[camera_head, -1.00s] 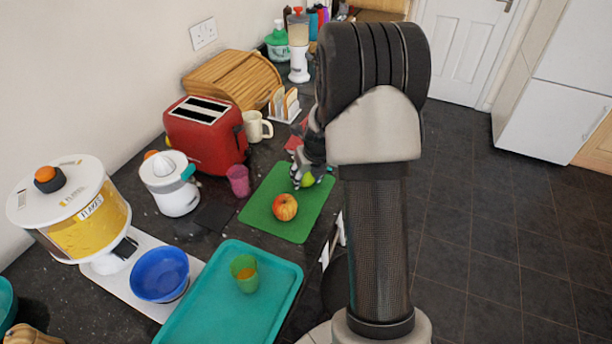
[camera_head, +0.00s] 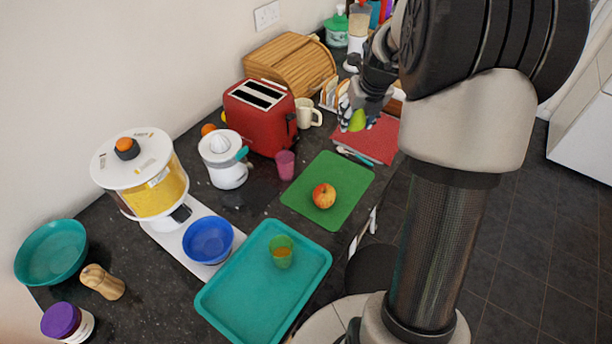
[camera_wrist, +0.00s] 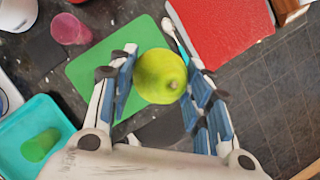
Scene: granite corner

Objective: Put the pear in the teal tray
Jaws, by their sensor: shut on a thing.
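The yellow-green pear (camera_wrist: 160,76) is held between the fingers of my gripper (camera_wrist: 158,85) in the wrist view. In the head view my gripper (camera_head: 357,110) holds the pear (camera_head: 357,121) in the air near the red cloth, beyond the green board. The teal tray (camera_head: 225,300) lies on the counter at the lower middle, nearer than the board. A green cup (camera_head: 281,252) with something orange inside stands on the tray. The tray also shows at the left of the wrist view (camera_wrist: 14,160).
A green board (camera_head: 345,180) bears a red-yellow apple (camera_head: 324,195). A pink cup (camera_head: 285,165), red toaster (camera_head: 260,115), white juicer (camera_head: 225,160) and blue bowl (camera_head: 207,240) stand to the left. A red cloth (camera_head: 380,140) lies behind the board. The tray's near half is bare.

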